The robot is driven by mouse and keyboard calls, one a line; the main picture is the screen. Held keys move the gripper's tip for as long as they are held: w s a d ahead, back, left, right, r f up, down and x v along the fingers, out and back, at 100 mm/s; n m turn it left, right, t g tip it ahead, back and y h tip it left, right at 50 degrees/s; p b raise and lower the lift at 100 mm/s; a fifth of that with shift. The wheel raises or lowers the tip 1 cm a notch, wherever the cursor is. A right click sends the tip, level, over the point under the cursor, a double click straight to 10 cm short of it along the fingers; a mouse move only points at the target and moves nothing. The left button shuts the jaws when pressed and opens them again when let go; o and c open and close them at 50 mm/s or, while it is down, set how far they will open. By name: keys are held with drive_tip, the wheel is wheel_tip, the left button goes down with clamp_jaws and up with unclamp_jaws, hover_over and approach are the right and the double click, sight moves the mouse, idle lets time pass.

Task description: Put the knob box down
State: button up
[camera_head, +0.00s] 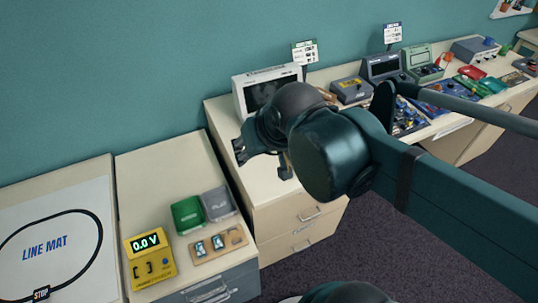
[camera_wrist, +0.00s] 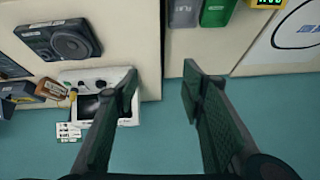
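My gripper (camera_head: 262,155) is open over the pale counter, in front of the white screen unit. The wrist view shows its two fingers (camera_wrist: 158,92) wide apart, with only the blue-green wall and counter edge between them. I cannot tell for certain which item is the knob box. A grey box with a blue knob (camera_head: 475,50) stands at the far right of the long counter. A dark box with a large round part on top (camera_wrist: 75,42) lies on the counter in the wrist view; my arm hides that spot in the head view. Neither touches the fingers.
The white screen unit (camera_head: 267,90) stands by the wall. A dark grey box (camera_head: 350,90) and several devices fill the counter beyond. On the lower cabinet are a green bin (camera_head: 187,214), grey bin (camera_head: 218,204) and yellow meter (camera_head: 150,260). The line mat (camera_head: 55,245) is at left.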

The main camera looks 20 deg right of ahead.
drive_tip(key=shift+n+h, duration=0.3)
drive_tip(key=shift+h, duration=0.1)
drive_tip(key=shift+s+d+f, duration=0.3)
drive_tip(key=shift+s+d, duration=0.35)
drive_tip(key=shift+d, duration=0.2)
drive_tip(key=shift+s+d+f, duration=0.3)
drive_tip(key=shift+s+d, duration=0.35)
drive_tip(key=shift+d, duration=0.15)
